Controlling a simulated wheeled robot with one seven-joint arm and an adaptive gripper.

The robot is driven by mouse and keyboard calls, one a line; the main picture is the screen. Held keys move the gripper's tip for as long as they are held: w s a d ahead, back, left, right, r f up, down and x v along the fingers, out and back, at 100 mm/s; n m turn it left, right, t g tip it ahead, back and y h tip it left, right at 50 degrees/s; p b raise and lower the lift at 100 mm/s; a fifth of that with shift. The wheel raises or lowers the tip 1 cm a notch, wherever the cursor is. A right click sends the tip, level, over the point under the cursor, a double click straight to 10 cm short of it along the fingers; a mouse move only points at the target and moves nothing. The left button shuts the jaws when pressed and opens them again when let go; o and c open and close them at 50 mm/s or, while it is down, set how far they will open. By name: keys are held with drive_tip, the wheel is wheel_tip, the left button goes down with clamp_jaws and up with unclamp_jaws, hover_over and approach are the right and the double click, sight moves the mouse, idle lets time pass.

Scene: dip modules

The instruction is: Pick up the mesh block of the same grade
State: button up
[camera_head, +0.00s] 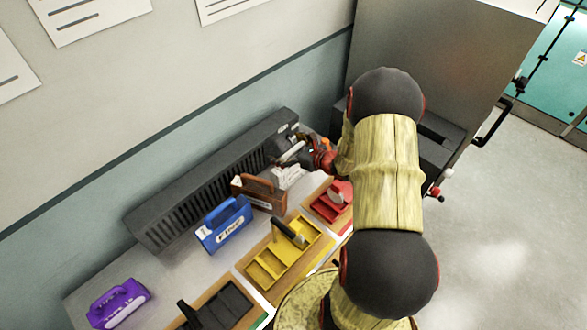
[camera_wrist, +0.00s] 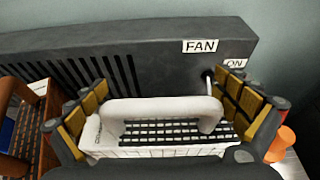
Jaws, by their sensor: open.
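A white mesh block (camera_wrist: 160,132) with a thick arched handle lies between the fingers of my gripper (camera_wrist: 165,98) in the wrist view. My gripper is open, with one padded finger on each side of the block. I cannot tell whether either finger touches it. In the head view the white block (camera_head: 287,177) stands at the right end of a row, just in front of my gripper (camera_head: 296,150). A brown block (camera_head: 262,193), a blue block (camera_head: 223,226) and a purple block (camera_head: 119,304), each with a handle, stand to its left. Their label text is unreadable.
A long dark slotted fan unit (camera_wrist: 120,60), labelled FAN and ON, stands behind the blocks against the wall. In front are a red tray (camera_head: 328,208), a yellow tray (camera_head: 270,268) and a black tray (camera_head: 222,310). A grey cabinet (camera_head: 450,60) stands at the right.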

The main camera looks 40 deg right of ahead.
drive_tip(key=c, duration=1.8)
